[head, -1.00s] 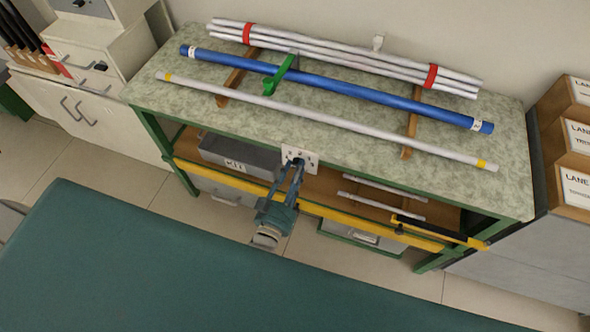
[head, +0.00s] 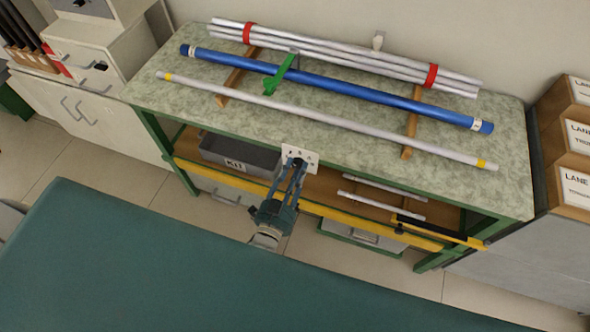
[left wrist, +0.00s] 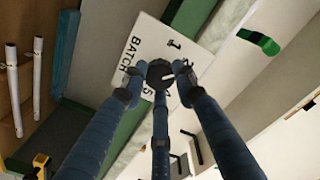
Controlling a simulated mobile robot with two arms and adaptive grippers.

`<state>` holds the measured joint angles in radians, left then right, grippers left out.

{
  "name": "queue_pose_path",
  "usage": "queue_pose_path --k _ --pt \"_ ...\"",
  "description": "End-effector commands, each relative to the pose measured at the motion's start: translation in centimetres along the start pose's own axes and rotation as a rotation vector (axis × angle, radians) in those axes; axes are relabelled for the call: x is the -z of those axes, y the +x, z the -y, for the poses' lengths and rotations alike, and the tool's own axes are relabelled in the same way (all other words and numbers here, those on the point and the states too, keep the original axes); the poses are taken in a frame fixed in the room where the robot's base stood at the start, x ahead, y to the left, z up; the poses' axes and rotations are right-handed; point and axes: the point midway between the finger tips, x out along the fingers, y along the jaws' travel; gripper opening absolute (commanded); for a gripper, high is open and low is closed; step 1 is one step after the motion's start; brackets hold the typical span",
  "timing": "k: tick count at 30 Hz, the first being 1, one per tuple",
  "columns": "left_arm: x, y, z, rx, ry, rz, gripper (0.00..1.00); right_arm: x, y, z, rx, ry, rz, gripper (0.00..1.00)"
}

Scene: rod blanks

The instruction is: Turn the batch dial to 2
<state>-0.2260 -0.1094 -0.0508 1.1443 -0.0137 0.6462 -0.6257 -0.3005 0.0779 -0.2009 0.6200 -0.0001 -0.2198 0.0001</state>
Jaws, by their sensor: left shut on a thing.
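The batch dial (left wrist: 160,74) is a small dark knob on a white plate (left wrist: 142,50) marked BATCH, with numbers around it. A white mark on the knob points toward the right in the left wrist view; I cannot tell which number it meets. The plate (head: 310,155) sits at the front edge of the bench in the head view. My right gripper is not in view.
On the bench top (head: 160,98) lie a blue rod (head: 340,88), a grey rod (head: 330,122) and a bundle of pale rods (head: 340,52). A yellow rail (head: 350,218) runs below the plate. A grey bin (head: 250,160) stands on the shelf left of my gripper.

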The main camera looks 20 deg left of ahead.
Motion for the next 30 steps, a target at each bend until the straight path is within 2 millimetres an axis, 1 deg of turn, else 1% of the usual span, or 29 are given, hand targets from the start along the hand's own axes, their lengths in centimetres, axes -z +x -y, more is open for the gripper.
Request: queue_pose_path --k 1,11,12,14,15,21,23,25,28,30 --pt "0.3 0.1 0.1 0.003 0.003 -0.007 0.02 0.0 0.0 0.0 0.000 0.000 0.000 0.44" --pt "0.3 0.1 0.1 0.003 0.005 -0.007 0.02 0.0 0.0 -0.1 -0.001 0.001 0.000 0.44" --pt "0.3 0.1 0.1 0.003 0.005 -0.007 0.32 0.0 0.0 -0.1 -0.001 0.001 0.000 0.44" --pt "0.3 0.1 0.1 0.003 0.005 -0.007 0.44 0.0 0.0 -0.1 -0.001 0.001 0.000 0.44" --pt "0.3 0.1 0.1 0.002 0.005 -0.006 0.47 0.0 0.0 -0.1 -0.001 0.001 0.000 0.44" --pt "0.1 0.1 0.0 0.001 0.004 -0.003 0.47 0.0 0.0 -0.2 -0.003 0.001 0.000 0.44" --pt "0.1 0.0 0.0 0.001 0.004 -0.003 0.47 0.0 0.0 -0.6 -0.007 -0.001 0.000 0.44" --pt "0.1 -0.3 0.0 0.000 0.004 -0.002 0.47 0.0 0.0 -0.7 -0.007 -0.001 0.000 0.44" --pt "0.0 -1.4 -0.1 -0.001 0.005 0.000 0.47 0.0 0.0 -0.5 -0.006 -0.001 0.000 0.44" --pt "0.0 -2.6 -0.1 -0.001 0.005 0.000 0.47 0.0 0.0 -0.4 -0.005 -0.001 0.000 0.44"
